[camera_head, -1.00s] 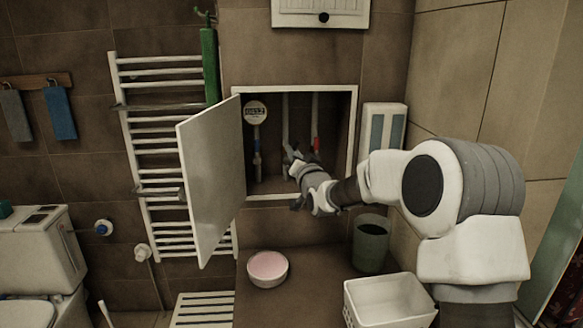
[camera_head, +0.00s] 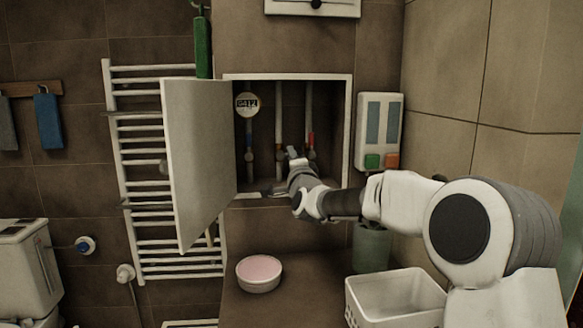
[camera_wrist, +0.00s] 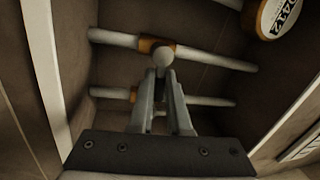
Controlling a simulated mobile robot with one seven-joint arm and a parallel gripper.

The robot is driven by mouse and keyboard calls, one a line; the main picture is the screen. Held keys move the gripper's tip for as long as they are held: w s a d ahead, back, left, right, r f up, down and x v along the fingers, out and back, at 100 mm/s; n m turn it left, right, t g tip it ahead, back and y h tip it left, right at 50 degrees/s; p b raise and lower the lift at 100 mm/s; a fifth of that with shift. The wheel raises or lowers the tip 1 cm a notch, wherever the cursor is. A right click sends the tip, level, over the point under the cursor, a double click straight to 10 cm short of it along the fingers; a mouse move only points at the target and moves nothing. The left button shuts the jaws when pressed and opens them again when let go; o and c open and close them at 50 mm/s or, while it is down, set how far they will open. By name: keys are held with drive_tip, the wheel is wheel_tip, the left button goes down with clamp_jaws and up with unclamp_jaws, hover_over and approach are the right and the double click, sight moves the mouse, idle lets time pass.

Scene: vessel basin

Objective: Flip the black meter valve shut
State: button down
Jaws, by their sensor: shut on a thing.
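The white meter (camera_head: 247,103) is on the left pipe in the open wall recess; it also shows at the top right of the wrist view (camera_wrist: 277,14). My gripper (camera_head: 292,155) reaches into the recess at the middle pipe (camera_head: 279,115), right of the meter. In the wrist view my gripper (camera_wrist: 163,76) has its fingers converging at a pale round-ended valve part (camera_wrist: 163,56), in front of a pipe with an orange-brown fitting (camera_wrist: 148,46). It is shut on this part. I cannot make out a black handle; the fingers hide part of the valve.
The cabinet door (camera_head: 197,160) stands open on the left. The right pipe has a red part (camera_head: 311,139). The recess frame (camera_head: 348,135) is close to my arm. A dispenser (camera_head: 379,130) hangs to the right. A pink-topped bowl (camera_head: 259,272) and white basket (camera_head: 395,298) are below.

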drive_tip(key=shift+f+m+b, duration=0.25)
drive_tip(key=shift+m+b, duration=0.5)
drive_tip(key=shift+m, duration=0.25)
drive_tip(key=shift+h, duration=0.3)
drive_tip(key=c, duration=0.9)
unclamp_jaws()
drive_tip(key=v, duration=1.7)
drive_tip(key=shift+s+p, duration=0.15)
drive_tip(key=shift+p, duration=0.25)
drive_tip(key=shift+f, duration=0.15)
